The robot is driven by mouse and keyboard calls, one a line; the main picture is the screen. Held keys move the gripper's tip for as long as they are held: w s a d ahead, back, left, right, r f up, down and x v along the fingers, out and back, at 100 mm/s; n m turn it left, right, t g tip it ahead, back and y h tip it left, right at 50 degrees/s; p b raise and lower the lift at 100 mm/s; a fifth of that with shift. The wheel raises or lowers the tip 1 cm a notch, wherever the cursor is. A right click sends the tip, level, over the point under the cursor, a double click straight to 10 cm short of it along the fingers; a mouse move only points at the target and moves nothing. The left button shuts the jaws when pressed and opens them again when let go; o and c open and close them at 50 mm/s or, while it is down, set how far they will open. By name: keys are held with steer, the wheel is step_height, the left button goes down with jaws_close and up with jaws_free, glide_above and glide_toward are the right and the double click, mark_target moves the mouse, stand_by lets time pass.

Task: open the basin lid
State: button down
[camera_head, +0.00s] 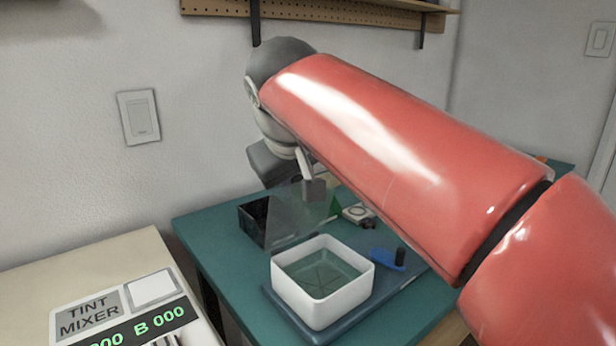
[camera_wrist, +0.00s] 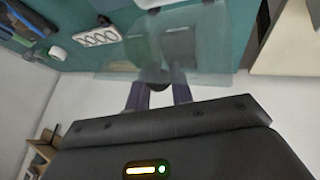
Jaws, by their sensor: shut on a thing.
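The white basin (camera_head: 362,288) stands on a blue mat, its inside open to view with greenish liquid or a see-through floor. The basin lid (camera_head: 290,218) is a clear sheet, tilted up at the basin's back edge. In the wrist view, the lid (camera_wrist: 115,62) spreads out beyond the fingertips. My gripper (camera_head: 314,190) is above and behind the basin, shut on the lid's upper part. In the wrist view, the two fingers of my gripper (camera_wrist: 158,88) meet the near edge of the sheet. The exact grip point is partly hidden.
A black box (camera_head: 252,222) stands behind the lid on the teal table (camera_head: 205,232). A blue item with a black knob (camera_head: 388,258) lies right of the basin. A tint mixer (camera_head: 130,310) stands at the left. My arm covers the table's right part.

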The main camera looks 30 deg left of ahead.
steer(key=shift+w+a+f+g+h, duration=0.1)
steer(key=shift+a+f+g+h, duration=0.1)
steer(key=shift+a+h, duration=0.15)
steer(key=shift+w+a+f+g+h, duration=0.1)
steer(key=shift+a+g+h, duration=0.15)
steer(key=shift+a, duration=0.1)
steer(key=c, duration=1.3)
jaws_free()
steer(key=shift+r, duration=0.1)
step_height(320, 180, up, 7)
glide_above(285, 216)
steer(key=shift+w+a+f, duration=0.2)
steer(key=shift+w+a, duration=0.1)
steer(key=shift+d, duration=0.1)
